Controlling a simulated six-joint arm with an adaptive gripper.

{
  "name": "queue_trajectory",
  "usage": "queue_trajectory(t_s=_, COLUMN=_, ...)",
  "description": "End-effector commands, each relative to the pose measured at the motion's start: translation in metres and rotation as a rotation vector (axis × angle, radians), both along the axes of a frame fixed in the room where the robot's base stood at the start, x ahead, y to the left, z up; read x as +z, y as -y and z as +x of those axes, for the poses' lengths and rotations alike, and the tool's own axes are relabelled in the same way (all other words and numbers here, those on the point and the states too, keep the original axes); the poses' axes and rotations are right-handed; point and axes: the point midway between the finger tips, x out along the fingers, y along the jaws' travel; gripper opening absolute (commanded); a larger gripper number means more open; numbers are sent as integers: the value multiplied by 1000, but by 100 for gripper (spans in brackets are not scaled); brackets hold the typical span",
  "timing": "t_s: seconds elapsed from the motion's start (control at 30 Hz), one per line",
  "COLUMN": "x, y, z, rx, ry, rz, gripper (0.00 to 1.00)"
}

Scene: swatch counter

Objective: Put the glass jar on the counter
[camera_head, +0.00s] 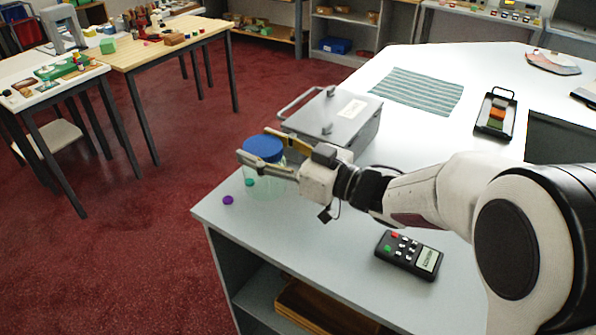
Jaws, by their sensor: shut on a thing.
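The glass jar has a blue lid (263,148) and a clear, greenish body (266,188). It is at the near left corner of the white counter (345,215). My gripper (255,144) reaches in from the right, with one finger on the near side of the jar and one on the far side. It is shut on the jar near the lid. The near finger hides part of the jar. I cannot tell whether the jar's base touches the counter top or is slightly above it.
A grey metal box (345,118) with a handle stands just behind the jar. A black handheld device (408,255) lies at the front. A striped cloth (418,91) and swatch tray (496,114) lie farther back.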

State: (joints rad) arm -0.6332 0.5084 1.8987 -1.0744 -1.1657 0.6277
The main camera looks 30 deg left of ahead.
Motion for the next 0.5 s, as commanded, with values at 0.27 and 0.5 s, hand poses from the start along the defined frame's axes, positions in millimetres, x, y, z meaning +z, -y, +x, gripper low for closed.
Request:
queue_trajectory(t_s=0.27, x=-31, y=0, z=0, rx=0, ry=-4, rz=0, gripper=4)
queue_trajectory(t_s=0.5, x=-56, y=0, z=0, rx=0, ry=-2, rz=1, gripper=4)
